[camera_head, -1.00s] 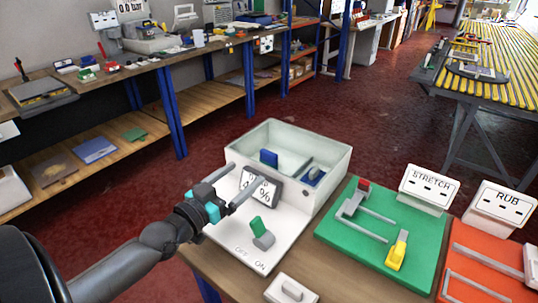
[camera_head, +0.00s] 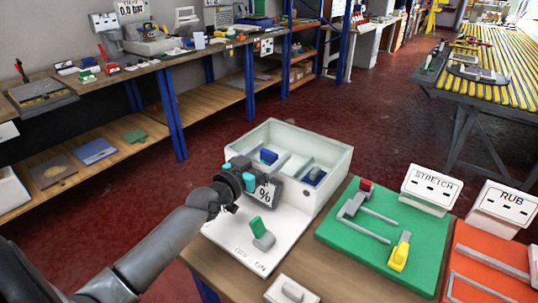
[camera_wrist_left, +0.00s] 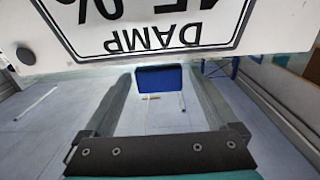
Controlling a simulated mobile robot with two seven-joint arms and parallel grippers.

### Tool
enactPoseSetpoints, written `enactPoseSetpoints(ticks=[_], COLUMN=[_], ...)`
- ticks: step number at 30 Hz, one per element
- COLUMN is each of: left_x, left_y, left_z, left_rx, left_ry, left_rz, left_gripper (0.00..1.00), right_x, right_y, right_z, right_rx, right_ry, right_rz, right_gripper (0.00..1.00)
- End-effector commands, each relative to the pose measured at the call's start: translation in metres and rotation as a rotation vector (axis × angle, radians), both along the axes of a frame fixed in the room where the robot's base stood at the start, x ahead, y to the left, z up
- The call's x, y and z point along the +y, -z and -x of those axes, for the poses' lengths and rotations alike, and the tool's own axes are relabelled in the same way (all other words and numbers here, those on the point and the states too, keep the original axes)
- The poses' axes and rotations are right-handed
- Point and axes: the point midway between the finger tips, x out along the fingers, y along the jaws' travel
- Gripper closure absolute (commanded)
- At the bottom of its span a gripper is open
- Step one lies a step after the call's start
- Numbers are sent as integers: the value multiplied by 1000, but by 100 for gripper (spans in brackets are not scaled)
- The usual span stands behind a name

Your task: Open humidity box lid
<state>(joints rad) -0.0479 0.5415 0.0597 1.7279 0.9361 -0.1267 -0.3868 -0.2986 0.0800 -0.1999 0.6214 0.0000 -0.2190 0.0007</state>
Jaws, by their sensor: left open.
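The white humidity box (camera_head: 326,190) stands on the bench with a pale, shallow top inside its raised walls. An upright blue block (camera_head: 268,156) shows on the left part of that top. It also shows in the left wrist view (camera_wrist_left: 160,78), on a pale surface. I cannot make out the lid's edges, or whether the block is its handle. My left gripper (camera_head: 272,161) reaches over the box's front wall, open. In the left wrist view its fingers (camera_wrist_left: 163,72) point at the block, one to either side; contact cannot be told.
The DAMP percent sign (camera_head: 264,193) on the box is partly hidden behind my gripper. A blue item (camera_head: 314,175) lies in the box's right part. A green board (camera_head: 345,243) with rails stands to the right.

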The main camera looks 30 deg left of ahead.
Motion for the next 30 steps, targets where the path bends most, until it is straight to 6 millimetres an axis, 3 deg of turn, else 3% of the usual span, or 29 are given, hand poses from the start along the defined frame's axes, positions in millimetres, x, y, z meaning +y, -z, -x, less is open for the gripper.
enactPoseSetpoints(ticks=[9, 30], left_x=[0, 0], left_y=[0, 0], left_z=[-1, -1], left_rx=[1, 0], left_ry=[0, 0], left_rz=[1, 1], left_gripper=[7, 86], right_x=[-4, -4], right_y=[0, 0], right_z=[-1, -1], right_rx=[-2, -2], right_ry=[-1, 0], right_rz=[5, 6], right_gripper=[50, 50])
